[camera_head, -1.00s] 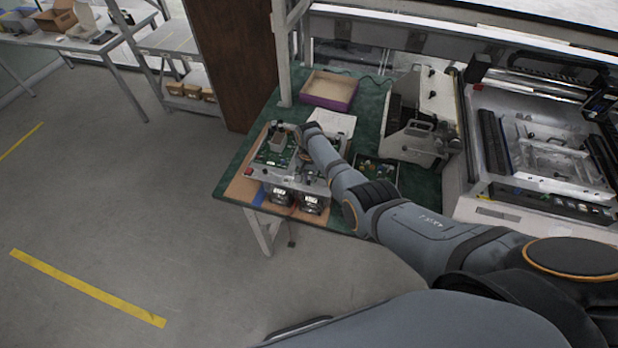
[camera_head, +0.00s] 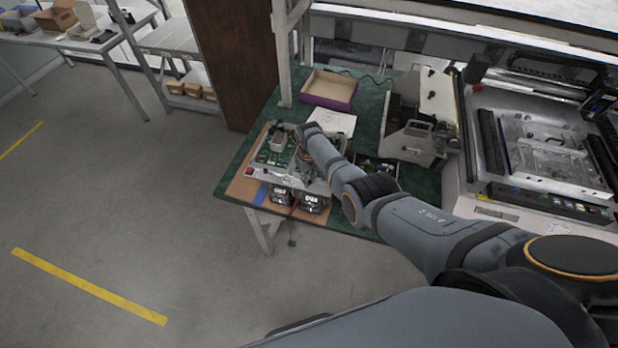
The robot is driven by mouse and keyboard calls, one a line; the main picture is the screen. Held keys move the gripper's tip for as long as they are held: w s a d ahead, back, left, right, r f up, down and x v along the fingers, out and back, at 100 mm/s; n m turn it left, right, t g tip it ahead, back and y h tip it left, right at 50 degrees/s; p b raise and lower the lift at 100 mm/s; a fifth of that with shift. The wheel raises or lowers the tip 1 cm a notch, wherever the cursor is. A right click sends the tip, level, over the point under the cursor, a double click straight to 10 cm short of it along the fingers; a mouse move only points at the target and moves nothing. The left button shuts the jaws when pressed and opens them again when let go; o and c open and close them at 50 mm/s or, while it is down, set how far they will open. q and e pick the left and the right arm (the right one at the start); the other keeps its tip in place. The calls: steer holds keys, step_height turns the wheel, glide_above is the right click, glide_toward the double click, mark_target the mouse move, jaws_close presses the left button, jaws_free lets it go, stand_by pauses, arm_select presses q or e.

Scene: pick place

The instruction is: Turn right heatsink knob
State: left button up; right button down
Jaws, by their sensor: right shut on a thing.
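The test unit (camera_head: 257,174) sits on the near left part of the green-topped table, with a green circuit board (camera_head: 268,157) on top. A small pale block, apparently a heatsink (camera_head: 278,144), stands on the board's left part. My right gripper (camera_head: 307,174) points down over the right part of the unit. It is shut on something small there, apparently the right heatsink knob. The knob is hidden by the gripper and wrist, so its angle cannot be told. My left gripper is out of view.
Two dark fans (camera_head: 311,204) show at the unit's front. An open box (camera_head: 328,90) and a white sheet (camera_head: 334,122) lie behind. A parts tray (camera_head: 377,168) and a pale machine (camera_head: 420,135) stand to the right. The floor at left is clear.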

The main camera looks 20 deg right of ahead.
steer(key=n, duration=0.6)
steer(key=shift+s, duration=0.1)
steer(key=n, duration=0.5)
steer(key=shift+n, duration=0.4)
steer(key=n, duration=0.5)
steer(key=shift+n+p, duration=0.3)
steer(key=n, duration=0.5)
steer(key=shift+n, duration=0.3)
steer(key=c, duration=1.3)
jaws_free()
